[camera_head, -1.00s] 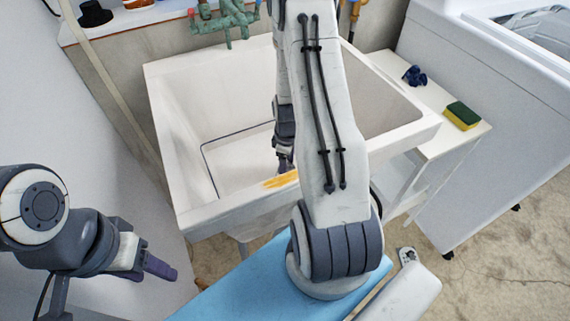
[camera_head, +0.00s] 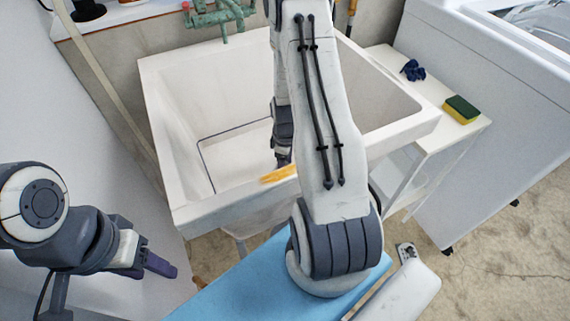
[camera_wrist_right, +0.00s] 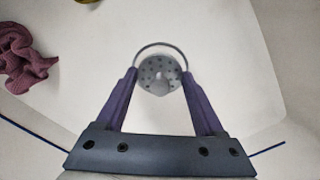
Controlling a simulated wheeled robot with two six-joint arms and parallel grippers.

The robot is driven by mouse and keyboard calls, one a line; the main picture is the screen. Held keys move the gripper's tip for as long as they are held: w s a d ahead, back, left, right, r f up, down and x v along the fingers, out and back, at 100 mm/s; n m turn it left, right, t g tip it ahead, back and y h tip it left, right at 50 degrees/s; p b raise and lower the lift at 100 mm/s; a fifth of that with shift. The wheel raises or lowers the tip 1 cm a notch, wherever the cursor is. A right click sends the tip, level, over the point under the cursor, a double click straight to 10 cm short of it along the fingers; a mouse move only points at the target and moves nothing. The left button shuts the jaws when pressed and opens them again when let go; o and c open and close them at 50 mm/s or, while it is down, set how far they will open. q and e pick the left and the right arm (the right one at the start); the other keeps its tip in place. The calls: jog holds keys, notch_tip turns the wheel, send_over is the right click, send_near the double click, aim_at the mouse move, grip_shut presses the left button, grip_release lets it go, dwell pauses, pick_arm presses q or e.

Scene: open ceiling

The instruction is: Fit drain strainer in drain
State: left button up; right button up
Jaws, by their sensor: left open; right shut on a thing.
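In the right wrist view my right gripper (camera_wrist_right: 159,76) is shut on the drain strainer (camera_wrist_right: 158,88), a round grey perforated piece with a small central knob and a thin rim arc above it. The strainer lies between the two purple fingertips, over the pale sink floor. The drain is not clearly distinguishable; I cannot tell how the strainer sits relative to it. In the head view the right arm reaches into the white sink (camera_head: 178,182) and hides much of its inside. My left gripper (camera_head: 160,267) is open and empty, outside the sink at lower left.
A mauve cloth (camera_wrist_right: 25,62) lies left in the wrist view. Green taps (camera_head: 222,17) stand at the back. A sponge (camera_head: 460,109) and dark blue item (camera_head: 412,70) lie on the right side table.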

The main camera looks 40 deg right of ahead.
jog(key=shift+f+b, duration=0.3)
jog(key=shift+f, duration=0.1)
dwell(0.3)
jog(key=o, duration=1.3)
jog(key=shift+r, duration=0.1)
notch_tip(320, 180, up, 10)
jog(key=shift+r+p, duration=0.2)
jog(key=shift+p, duration=0.8)
